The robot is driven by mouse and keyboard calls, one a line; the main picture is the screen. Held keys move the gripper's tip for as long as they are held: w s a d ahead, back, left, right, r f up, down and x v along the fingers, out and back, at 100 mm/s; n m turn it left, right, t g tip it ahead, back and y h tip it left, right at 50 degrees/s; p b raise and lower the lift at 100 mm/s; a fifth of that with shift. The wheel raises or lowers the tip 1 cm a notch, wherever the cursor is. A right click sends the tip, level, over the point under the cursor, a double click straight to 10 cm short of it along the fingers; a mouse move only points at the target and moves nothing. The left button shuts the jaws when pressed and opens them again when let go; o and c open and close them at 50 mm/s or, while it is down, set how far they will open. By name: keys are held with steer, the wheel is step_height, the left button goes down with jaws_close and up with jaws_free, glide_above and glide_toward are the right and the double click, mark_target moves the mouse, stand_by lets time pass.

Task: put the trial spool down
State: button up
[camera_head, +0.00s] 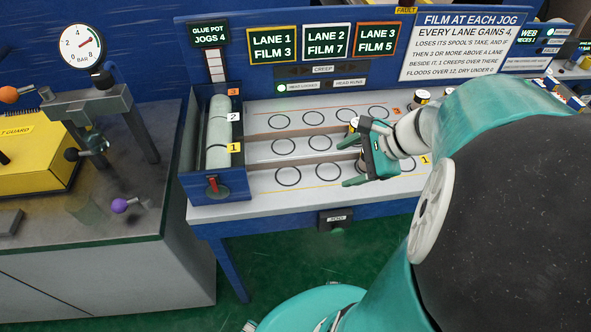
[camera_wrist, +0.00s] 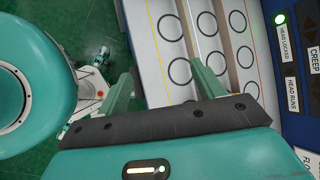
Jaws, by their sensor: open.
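My gripper (camera_head: 346,163) reaches from the right over the white lane board (camera_head: 262,181). Its fingers are apart. In the wrist view my gripper (camera_wrist: 162,72) has no spool between its fingertips, only the board with empty black rings. A bit of another spool (camera_head: 360,164) seems to show by the jaws, mostly hidden. More spools (camera_head: 422,97) stand farther back right. I cannot tell which one is the trial spool.
A blue tray with a grey roller (camera_head: 218,130) bounds the board's left end. Low dividers separate the lanes. Signs read lane 1 film 3 (camera_head: 272,43), lane 2 film 7 (camera_head: 326,41), lane 3 film 5 (camera_head: 376,39). A grey bench (camera_head: 120,215) with a gauge stands left.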

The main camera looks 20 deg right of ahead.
steer(key=s+a+r+n+h, duration=0.2)
steer(key=a+r+n, duration=0.2)
steer(key=a+n, duration=0.3)
steer(key=s+a+r+n+h, duration=0.2)
steer(key=a+n, duration=0.6)
steer(key=n, duration=0.5)
step_height(320, 180, up, 2)
steer(key=shift+h, duration=0.7)
